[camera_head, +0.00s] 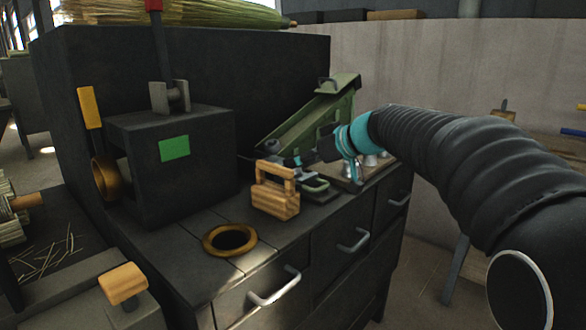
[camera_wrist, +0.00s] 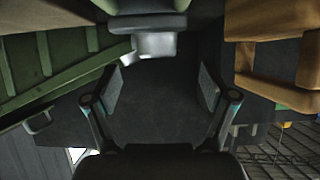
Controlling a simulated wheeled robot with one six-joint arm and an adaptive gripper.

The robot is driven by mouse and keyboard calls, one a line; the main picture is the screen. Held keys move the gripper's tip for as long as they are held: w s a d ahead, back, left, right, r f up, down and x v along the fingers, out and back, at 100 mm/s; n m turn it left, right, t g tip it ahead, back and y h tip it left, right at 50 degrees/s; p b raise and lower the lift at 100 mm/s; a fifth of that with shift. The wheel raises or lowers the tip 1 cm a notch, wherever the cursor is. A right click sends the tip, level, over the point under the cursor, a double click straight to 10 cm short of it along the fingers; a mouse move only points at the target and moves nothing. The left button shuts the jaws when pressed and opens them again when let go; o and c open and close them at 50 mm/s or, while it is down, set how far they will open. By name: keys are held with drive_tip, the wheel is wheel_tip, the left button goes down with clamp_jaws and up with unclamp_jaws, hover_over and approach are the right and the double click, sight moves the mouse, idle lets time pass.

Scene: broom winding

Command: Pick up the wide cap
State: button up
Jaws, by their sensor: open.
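Several small pale metal caps (camera_head: 371,160) stand on a board on the bench top, partly behind my wrist in the head view. I cannot tell which of them is the wide cap. A pale metal piece (camera_wrist: 155,45) shows in the wrist view, beyond the fingertips and near the top. It may be a cap, but it is dim and cut off by a grey part above it. My gripper (camera_wrist: 160,78) is open, with nothing between its two fingers but dark surface behind. In the head view, its fingers are hard to make out among the tools.
A wooden block with a handle (camera_head: 275,198) stands left of my gripper; it shows at right in the wrist view (camera_wrist: 270,50). A green sloped chute (camera_head: 305,132) rises behind. A brass ring (camera_head: 230,240) surrounds a hole in the bench. Drawer handles (camera_head: 353,241) protrude in front.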

drive_tip(key=p+x, duration=0.1)
drive_tip(key=x, duration=0.3)
drive_tip(key=shift+w+a+f, duration=0.1)
drive_tip(key=shift+w+f, duration=0.15)
drive_tip(key=shift+f, duration=0.05)
drive_tip(key=c, duration=0.9)
drive_tip(key=shift+c, duration=0.2)
